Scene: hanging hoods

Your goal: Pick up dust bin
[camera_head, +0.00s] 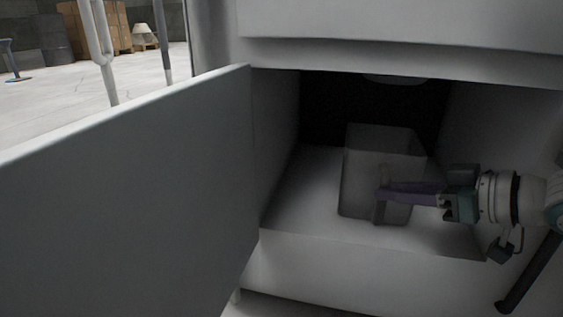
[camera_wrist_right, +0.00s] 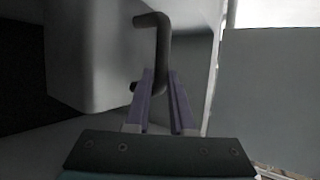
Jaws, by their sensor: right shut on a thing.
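The dust bin (camera_head: 362,170) is a grey box standing upright on the floor of the open cabinet, in shadow. A dark bracket-shaped handle (camera_head: 384,180) is on its near face. My right gripper (camera_head: 381,194) reaches in from the right, and its purple fingers are shut on this handle. In the right wrist view the bin (camera_wrist_right: 95,50) fills the upper left. The handle (camera_wrist_right: 163,50) runs down between the fingertips of the right gripper (camera_wrist_right: 160,78). My left gripper is not in view.
The cabinet door (camera_head: 130,190) stands open on the left and also fills the right side of the wrist view (camera_wrist_right: 270,90). The cabinet floor (camera_head: 310,190) is bare left of the bin. Wooden boxes (camera_head: 95,27) stand far off at the upper left.

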